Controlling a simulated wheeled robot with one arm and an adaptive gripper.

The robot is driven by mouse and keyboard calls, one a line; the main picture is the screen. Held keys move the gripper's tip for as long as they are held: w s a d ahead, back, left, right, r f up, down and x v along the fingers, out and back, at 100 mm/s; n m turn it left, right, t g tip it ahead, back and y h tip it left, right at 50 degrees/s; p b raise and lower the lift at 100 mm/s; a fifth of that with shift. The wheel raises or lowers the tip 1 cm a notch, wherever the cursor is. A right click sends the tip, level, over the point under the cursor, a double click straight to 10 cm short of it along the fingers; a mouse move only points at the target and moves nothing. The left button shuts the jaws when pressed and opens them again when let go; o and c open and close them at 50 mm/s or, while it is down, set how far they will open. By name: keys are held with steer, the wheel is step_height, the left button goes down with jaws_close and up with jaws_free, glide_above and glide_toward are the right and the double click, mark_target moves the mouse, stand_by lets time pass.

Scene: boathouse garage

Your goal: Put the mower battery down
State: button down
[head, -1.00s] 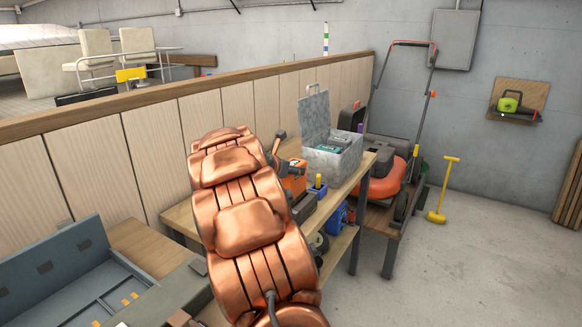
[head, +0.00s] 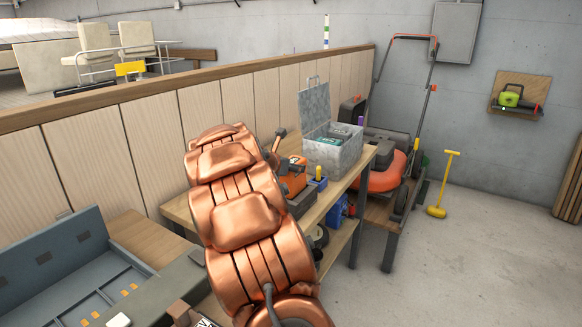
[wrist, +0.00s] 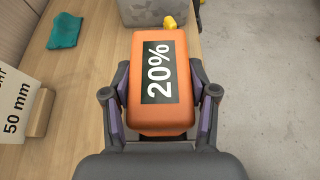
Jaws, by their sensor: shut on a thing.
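The mower battery is an orange block (wrist: 157,121) with a black label reading "20%". In the wrist view my gripper (wrist: 160,92) is shut on it, one finger on each side. The battery is over the wooden workbench (wrist: 82,90), near its right edge; I cannot tell whether it touches the top. In the head view an orange block (head: 294,181), which looks like the same battery, shows just right of my copper arm. The arm hides most of my gripper there.
A grey metal box (head: 333,152) with its lid open stands beyond the battery, near a yellow-topped item (head: 318,174). A teal cloth (wrist: 65,29) and a "50 mm" sign (wrist: 14,110) lie to the left. Bare bench lies between. An orange mower (head: 385,175) stands behind.

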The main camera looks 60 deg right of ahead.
steer(key=shift+f, duration=0.1)
steer(key=shift+c, duration=1.2)
jaws_free()
steer(key=shift+f, duration=0.1)
steer(key=shift+a, duration=0.1)
steer(key=v, duration=1.2)
steer(key=shift+s, duration=0.1)
jaws_close()
stand_by(0.8)
